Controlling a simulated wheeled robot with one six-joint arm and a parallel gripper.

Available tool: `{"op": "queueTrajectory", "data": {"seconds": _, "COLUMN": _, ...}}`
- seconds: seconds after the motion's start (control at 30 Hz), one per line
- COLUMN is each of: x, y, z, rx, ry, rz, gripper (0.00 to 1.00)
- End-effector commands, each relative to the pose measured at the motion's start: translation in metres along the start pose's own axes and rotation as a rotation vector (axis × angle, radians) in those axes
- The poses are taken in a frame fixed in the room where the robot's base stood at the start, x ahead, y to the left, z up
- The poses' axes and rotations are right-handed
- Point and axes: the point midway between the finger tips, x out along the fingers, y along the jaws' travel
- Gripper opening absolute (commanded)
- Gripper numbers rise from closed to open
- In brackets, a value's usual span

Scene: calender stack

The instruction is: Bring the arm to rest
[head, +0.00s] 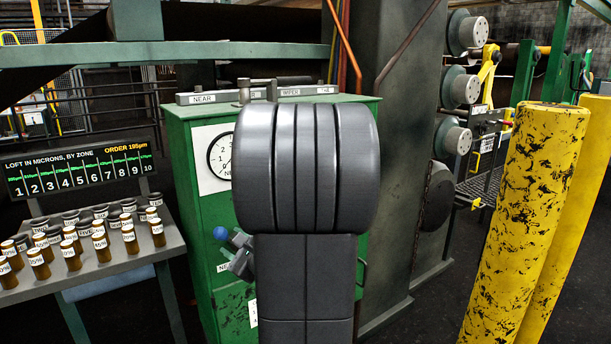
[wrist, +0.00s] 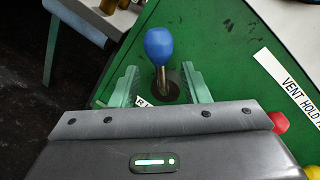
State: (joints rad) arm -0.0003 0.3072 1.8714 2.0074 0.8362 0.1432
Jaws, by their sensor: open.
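My gripper (wrist: 159,69) is open in the wrist view, with one green finger on each side of a blue-knobbed lever (wrist: 159,46). The lever's metal stem rises from a dark round base on the green cabinet. I see a gap between the stem and each finger, so the jaws do not hold it. In the head view my gripper (head: 236,254) is at the cabinet's front, beside the same blue knob, and my dark grey arm hides much of the cabinet (head: 200,290).
A table (head: 120,255) with several brown bottles and a zone display (head: 80,172) stands at left. Yellow posts (head: 525,220) stand at right. Red (wrist: 279,122) and yellow (wrist: 312,172) knobs lie right of my gripper, near a "VENT HOLD" label (wrist: 288,82).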

Motion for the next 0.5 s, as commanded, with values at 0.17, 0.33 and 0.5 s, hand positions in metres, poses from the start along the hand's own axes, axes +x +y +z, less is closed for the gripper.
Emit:
{"op": "queueTrajectory", "data": {"seconds": 0.17, "x": -0.038, "y": -0.002, "z": 0.001, "rx": -0.002, "ry": 0.000, "rz": -0.005, "gripper": 0.42}}
{"op": "queueTrajectory", "data": {"seconds": 0.33, "x": -0.068, "y": -0.001, "z": 0.002, "rx": -0.002, "ry": -0.001, "rz": -0.004, "gripper": 0.42}}
{"op": "queueTrajectory", "data": {"seconds": 0.5, "x": -0.092, "y": -0.001, "z": 0.003, "rx": -0.002, "ry": -0.004, "rz": -0.004, "gripper": 0.42}}
